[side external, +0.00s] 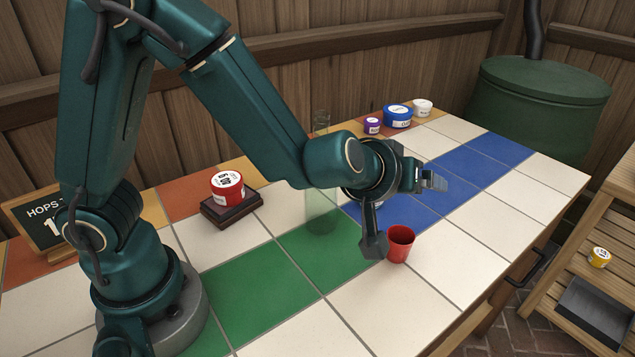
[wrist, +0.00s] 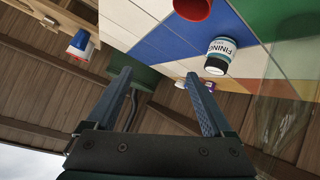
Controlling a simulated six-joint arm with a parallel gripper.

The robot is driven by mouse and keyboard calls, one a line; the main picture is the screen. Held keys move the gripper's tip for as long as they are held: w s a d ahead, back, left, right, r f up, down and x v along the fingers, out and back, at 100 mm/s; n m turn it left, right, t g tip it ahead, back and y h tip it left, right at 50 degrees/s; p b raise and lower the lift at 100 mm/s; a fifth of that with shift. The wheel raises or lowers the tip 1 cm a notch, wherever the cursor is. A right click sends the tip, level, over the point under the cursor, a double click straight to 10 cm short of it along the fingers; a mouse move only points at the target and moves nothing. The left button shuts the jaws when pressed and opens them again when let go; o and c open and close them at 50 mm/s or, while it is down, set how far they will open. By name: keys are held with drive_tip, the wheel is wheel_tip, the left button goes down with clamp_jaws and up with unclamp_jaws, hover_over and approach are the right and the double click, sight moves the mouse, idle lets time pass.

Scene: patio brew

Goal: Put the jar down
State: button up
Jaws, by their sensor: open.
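My gripper (side external: 433,182) is over the blue tiles in the side view, pointing right. In the wrist view my gripper (wrist: 165,80) has its two fingers wide apart with nothing between them. A dark jar (wrist: 218,63) with a white-and-teal label reading "FINING" stands on the tiles beyond the right finger, apart from it. In the side view my gripper and wrist hide most of that area. A red jar (side external: 228,187) sits on a dark wooden stand (side external: 232,211). A purple jar (side external: 372,126), a blue jar (side external: 398,117) and a white jar (side external: 422,108) stand at the back edge.
A red cup (side external: 399,244) stands on the tiles near my wrist camera. A clear glass vessel (side external: 321,205) stands left of my wrist. A sign (side external: 40,222) is at far left. A green barrel (side external: 542,110) and a wooden shelf with a yellow jar (side external: 599,257) are right. Front tiles are clear.

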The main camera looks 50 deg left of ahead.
wheel_tip(320, 180, up, 5)
drive_tip(key=s+d+m+h, duration=0.2)
drive_tip(key=s+h, duration=0.1)
drive_tip(key=h, duration=0.1)
drive_tip(key=s+a+r+m+g, duration=0.1)
drive_tip(key=s+a+m+g, duration=0.2)
drive_tip(key=s, duration=0.8)
drive_tip(key=shift+s+a+m+h, duration=0.35)
drive_tip(key=shift+a+m+h, duration=0.05)
drive_tip(key=shift+m, duration=0.4)
drive_tip(key=shift+o, duration=1.1)
drive_tip(key=s+a+f+g+y, duration=0.2)
drive_tip(key=s+a, duration=0.3)
drive_tip(key=s, duration=0.2)
drive_tip(key=shift+a+f+y, duration=0.25)
drive_tip(key=shift+a+y, duration=0.15)
drive_tip(key=shift+w, duration=0.1)
